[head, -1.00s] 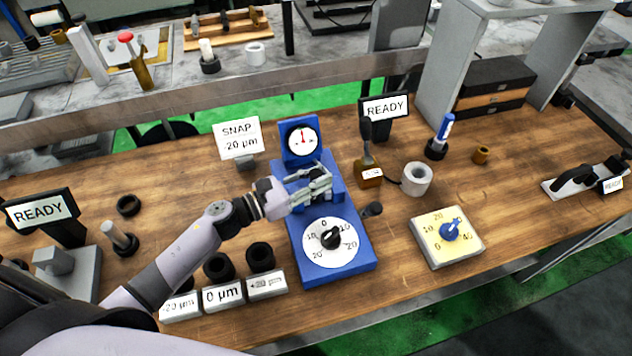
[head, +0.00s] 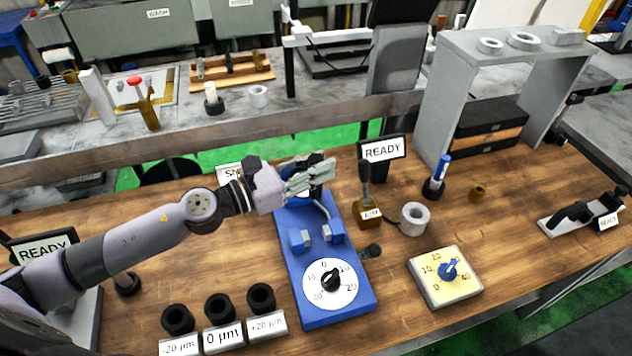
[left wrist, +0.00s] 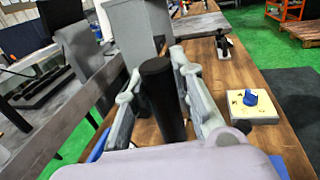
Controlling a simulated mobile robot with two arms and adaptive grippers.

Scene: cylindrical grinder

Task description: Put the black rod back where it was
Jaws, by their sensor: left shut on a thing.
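In the head view I cannot make out the rod behind the fingers. My right gripper is not in view.
Three black rings (head: 219,307) sit behind white labels at front left. A dark post on a brown block (head: 367,212), a grey ring (head: 414,218) and a yellow dial plate (head: 446,276) stand to the right. A READY sign (head: 383,150) is behind. The front right table is clear.

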